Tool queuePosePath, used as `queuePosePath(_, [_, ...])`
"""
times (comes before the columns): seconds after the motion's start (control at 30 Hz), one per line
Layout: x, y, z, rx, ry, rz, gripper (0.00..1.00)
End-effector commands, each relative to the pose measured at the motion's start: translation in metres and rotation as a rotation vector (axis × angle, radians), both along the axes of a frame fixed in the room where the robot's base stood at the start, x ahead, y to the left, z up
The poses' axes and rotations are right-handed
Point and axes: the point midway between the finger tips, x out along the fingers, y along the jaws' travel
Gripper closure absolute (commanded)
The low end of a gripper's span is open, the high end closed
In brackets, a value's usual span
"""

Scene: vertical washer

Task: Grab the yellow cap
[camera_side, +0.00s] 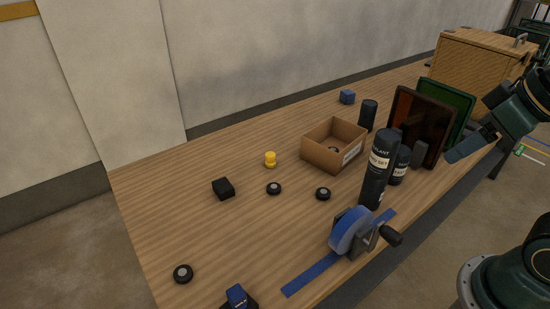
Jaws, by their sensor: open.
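The yellow cap (270,160) stands on the wooden table, left of the open cardboard box and apart from other things. It is small, with a narrower middle. My gripper (468,149) is at the right side of the view, in front of the dark framed panels, far to the right of the yellow cap. It is open, and I see nothing held in it. Part of my arm is cut off by the right edge.
Black washers (274,188) and a black block (223,188) lie nearby. The wooden table (150,205) is clear at left.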

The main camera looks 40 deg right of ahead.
Motion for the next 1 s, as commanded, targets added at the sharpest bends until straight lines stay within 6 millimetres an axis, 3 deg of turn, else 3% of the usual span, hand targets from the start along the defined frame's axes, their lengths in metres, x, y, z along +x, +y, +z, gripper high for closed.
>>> queuePosePath(0.17, [0.008, 0.001, 0.004, -0.004, 0.005, 0.016, 0.42])
queuePosePath(0.37, [0.035, 0.004, 0.016, -0.015, 0.02, 0.068, 0.42])
queuePosePath(0.7, [0.109, 0.011, 0.034, -0.039, 0.049, 0.202, 0.42])
queuePosePath(1.0, [0.18, 0.014, 0.032, -0.054, 0.071, 0.325, 0.42])
